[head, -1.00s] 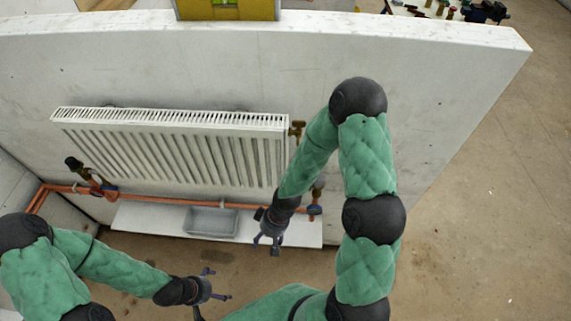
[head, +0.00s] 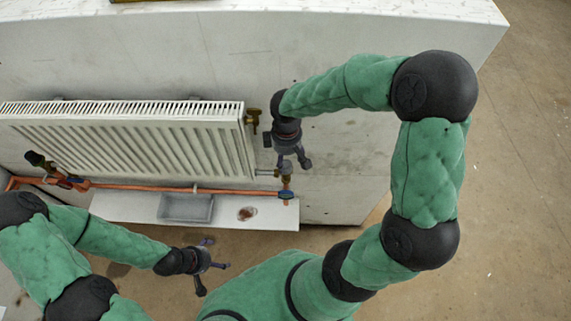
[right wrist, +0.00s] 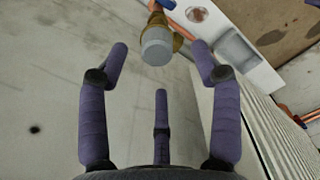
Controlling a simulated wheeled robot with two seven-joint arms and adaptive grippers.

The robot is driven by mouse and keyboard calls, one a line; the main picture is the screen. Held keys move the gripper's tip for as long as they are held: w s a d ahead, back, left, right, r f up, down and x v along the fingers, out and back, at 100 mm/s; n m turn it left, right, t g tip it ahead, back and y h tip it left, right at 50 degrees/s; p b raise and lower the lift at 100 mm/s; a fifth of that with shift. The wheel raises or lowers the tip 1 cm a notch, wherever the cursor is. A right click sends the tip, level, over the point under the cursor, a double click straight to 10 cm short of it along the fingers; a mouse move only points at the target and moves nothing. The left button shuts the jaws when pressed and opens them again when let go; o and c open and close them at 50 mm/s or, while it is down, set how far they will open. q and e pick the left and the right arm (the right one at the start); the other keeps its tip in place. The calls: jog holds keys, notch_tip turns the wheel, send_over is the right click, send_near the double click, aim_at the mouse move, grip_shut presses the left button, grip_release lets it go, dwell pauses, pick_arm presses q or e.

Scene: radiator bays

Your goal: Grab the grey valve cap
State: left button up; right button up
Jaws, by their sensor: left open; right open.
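The grey valve cap (right wrist: 157,46) is a short light-grey cylinder on a brass valve (right wrist: 176,40) in the right wrist view. In the head view the brass valve (head: 287,171) stands at the radiator's lower right corner; the cap is not clearly visible there, near my fingers. My right gripper (head: 291,162) is open and empty, just above that valve, its fingers pointing down. In the right wrist view the cap appears between the two outer fingertips, with no contact visible. My left gripper (head: 213,266) is open and empty over the floor at lower left.
The white radiator (head: 140,140) hangs on the wall beside my right gripper. A second brass valve (head: 252,118) sits on its upper right side. An orange pipe (head: 140,187) runs below. A white ledge (head: 125,208) bears a grey tray (head: 185,219) and a small dish (head: 246,219).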

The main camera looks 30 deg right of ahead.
aim_at(286, 164)
jog(key=f, duration=0.2)
jog(key=f+b, duration=0.1)
jog(key=f, duration=0.1)
jog(key=w+f, duration=0.1)
jog(key=shift+d+f+b, duration=0.15)
jog(key=shift+f+b, duration=0.25)
jog(key=shift+s, duration=0.1)
jog(key=shift+c, duration=0.3)
jog(key=c, duration=0.8)
